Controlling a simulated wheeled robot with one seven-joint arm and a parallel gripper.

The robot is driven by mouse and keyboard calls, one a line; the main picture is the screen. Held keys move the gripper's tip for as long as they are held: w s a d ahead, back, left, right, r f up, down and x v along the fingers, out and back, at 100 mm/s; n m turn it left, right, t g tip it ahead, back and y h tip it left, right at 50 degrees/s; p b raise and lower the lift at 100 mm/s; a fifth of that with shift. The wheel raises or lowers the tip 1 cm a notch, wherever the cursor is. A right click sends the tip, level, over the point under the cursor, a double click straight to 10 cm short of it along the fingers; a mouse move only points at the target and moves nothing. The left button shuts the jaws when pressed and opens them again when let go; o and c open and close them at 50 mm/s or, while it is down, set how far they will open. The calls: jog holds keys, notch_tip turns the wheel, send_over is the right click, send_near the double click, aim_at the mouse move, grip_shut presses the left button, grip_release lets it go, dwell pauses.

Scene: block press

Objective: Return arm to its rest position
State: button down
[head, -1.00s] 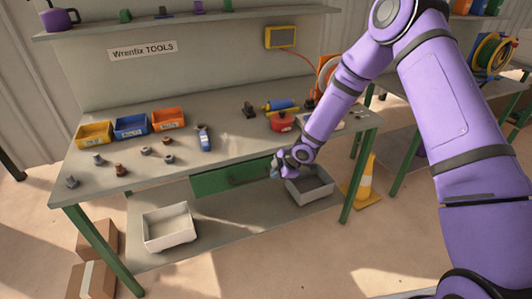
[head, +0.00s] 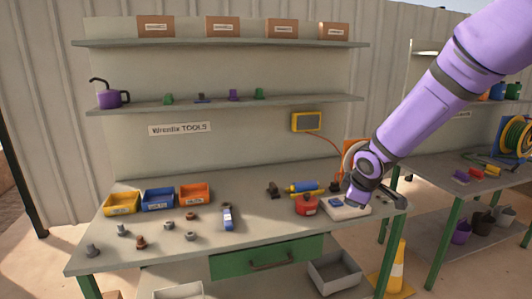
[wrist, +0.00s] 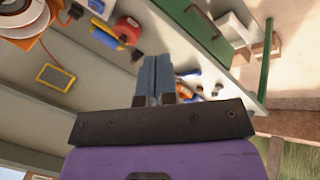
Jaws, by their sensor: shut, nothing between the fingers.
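My purple arm reaches in from the upper right in the head view. In the wrist view my gripper's two blue-grey fingers (wrist: 155,62) lie together, shut and empty. Nothing hangs from them. The green drawer (head: 267,257) with its dark handle is in the bench front, to the left of and below my gripper. It also shows in the wrist view (wrist: 265,72).
A red item (head: 306,205) and a blue-yellow tool (head: 302,187) lie left of my gripper. Yellow (head: 121,204), blue (head: 158,199) and orange (head: 194,194) bins stand at the bench's left. A grey tray (head: 334,273) is below. A yellow-white cone (head: 396,273) stands right.

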jog(key=s+d+r+m+h, duration=0.1)
jog(key=s+d+r+m, duration=0.2)
jog(key=s+r, duration=0.45)
jog(key=s+d+r+m+h, duration=0.1)
jog(key=s+d+r+m, duration=0.25)
jog(key=s+r, duration=0.35)
jog(key=s+r+m+y, duration=0.2)
jog(key=s+m, duration=0.4)
jog(key=s, duration=1.2)
jog(key=shift+s+r, duration=0.2)
jog(key=shift+r, duration=0.3)
